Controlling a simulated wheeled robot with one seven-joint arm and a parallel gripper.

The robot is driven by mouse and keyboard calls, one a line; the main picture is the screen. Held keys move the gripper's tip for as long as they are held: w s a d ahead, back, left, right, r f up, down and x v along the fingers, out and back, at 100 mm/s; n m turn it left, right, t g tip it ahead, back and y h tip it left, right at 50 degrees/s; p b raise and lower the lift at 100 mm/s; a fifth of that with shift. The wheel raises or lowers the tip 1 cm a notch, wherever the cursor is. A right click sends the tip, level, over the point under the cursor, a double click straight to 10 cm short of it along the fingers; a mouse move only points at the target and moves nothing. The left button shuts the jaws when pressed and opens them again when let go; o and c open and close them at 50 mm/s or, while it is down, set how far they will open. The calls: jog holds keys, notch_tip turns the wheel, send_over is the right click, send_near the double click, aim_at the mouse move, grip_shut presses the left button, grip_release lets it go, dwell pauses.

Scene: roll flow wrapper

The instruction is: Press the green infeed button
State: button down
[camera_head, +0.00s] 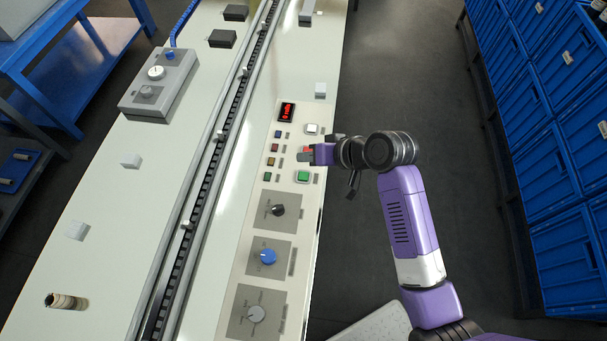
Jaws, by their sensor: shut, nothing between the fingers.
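The control panel (274,220) on the machine's right side carries the buttons and knobs. A larger lit green button (303,176) sits at its right edge. A smaller dark green button (267,176) is in the left column; I cannot read the labels to tell which is the infeed one. My gripper (304,156) is shut and empty, at the panel just beyond the larger green button. It partly covers a red button (308,149). I cannot tell whether its tips touch the panel.
A white button (312,128) and a red display (287,112) lie farther up the panel. A black knob (278,211), a blue knob (267,256) and a grey knob (256,314) are nearer. A conveyor chain (203,200) runs left of the panel. Blue crates (556,180) stand at right.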

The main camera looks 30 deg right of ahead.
jog(key=b, duration=0.3)
send_over(307, 177)
notch_tip(307, 177, down, 4)
jog(key=shift+s+a+f, duration=0.1)
jog(key=shift+f, duration=0.05)
jog(key=shift+f+b, duration=0.6)
jog(key=shift+f, duration=0.4)
dwell(0.9)
jog(key=shift+f, duration=0.4)
